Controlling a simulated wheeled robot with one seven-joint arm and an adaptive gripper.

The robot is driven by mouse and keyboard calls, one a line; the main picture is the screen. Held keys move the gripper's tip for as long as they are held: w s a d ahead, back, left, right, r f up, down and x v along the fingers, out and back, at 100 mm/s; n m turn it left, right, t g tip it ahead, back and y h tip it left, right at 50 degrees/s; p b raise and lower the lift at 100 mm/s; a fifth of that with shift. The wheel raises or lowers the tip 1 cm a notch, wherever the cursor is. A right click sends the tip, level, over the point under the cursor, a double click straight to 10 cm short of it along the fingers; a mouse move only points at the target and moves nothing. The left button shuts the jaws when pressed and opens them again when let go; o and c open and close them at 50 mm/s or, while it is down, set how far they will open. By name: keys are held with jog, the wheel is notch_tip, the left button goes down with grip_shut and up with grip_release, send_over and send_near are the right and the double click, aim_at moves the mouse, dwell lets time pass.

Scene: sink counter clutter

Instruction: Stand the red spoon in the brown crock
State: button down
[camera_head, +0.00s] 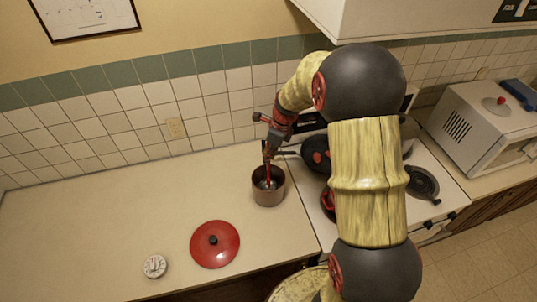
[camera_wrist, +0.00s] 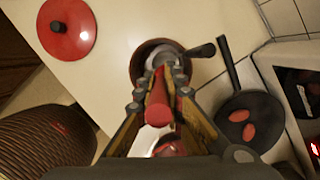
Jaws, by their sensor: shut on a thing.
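The brown crock (camera_head: 268,197) stands on the counter near its right end, beside the stove. My gripper (camera_head: 268,152) is above the crock, pointing down, and is shut on the red spoon (camera_head: 267,174). The spoon hangs roughly upright, its lower part at the crock's mouth. In the wrist view the red spoon (camera_wrist: 160,107) lies between the fingers (camera_wrist: 162,88), with the crock's rim (camera_wrist: 136,62) just beyond. The spoon's lower end is hidden, so I cannot tell how deep it reaches or whether it touches the crock.
A dark-handled utensil (camera_wrist: 200,50) leans out over the crock's rim. A red lid (camera_head: 215,244) and a white timer (camera_head: 154,266) lie on the counter to the left. A black pan (camera_wrist: 248,118) with reddish pieces is on the stove. The counter's left side is clear.

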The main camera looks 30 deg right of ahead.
jog(key=c, duration=1.8)
grip_release()
